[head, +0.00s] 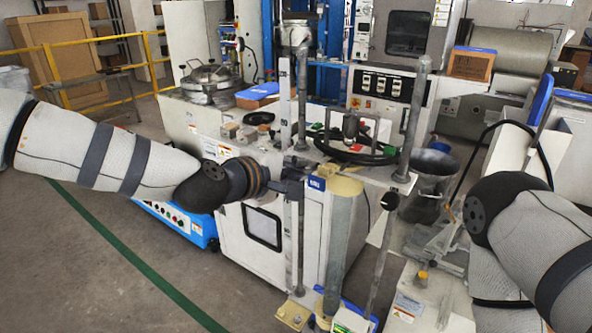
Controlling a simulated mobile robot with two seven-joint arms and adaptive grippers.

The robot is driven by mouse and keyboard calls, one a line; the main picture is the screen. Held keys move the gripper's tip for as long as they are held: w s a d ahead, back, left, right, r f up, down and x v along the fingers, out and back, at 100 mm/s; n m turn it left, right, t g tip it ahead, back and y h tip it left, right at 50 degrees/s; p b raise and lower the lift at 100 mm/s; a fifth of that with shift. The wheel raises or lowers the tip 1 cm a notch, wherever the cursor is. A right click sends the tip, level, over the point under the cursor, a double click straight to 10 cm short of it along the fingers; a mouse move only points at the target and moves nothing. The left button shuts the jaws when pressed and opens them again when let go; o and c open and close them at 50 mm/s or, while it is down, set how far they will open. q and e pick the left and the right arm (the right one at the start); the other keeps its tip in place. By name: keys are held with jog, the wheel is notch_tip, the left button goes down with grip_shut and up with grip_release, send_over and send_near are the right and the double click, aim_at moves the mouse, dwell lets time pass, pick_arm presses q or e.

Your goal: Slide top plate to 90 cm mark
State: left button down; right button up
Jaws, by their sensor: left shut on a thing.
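My left gripper (291,187) reaches in from the left to a tall upright post (301,100) in front of the white machine. It is shut on what looks like the top plate, but the dark fingers largely hide that part. A narrow white scale strip (285,110) stands upright beside the post; its marks are too small to read. A bracket with a blue label (316,183) is just right of the fingers. A beige cap (341,185) tops a clear upright tube (340,235). My right arm is bent at the right; its gripper is not clearly seen.
The white machine (262,225) stands behind the post. A second grey post (414,115) and a black hose (355,150) are to its right. A slanting rod (381,255) stands in front. Open floor (110,270) with a green line lies at left.

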pick_arm(q)
jog(key=shift+r, duration=2.55)
jog(key=c, duration=1.8)
grip_release()
jog(key=shift+o, duration=0.2)
jog(key=v, duration=0.7)
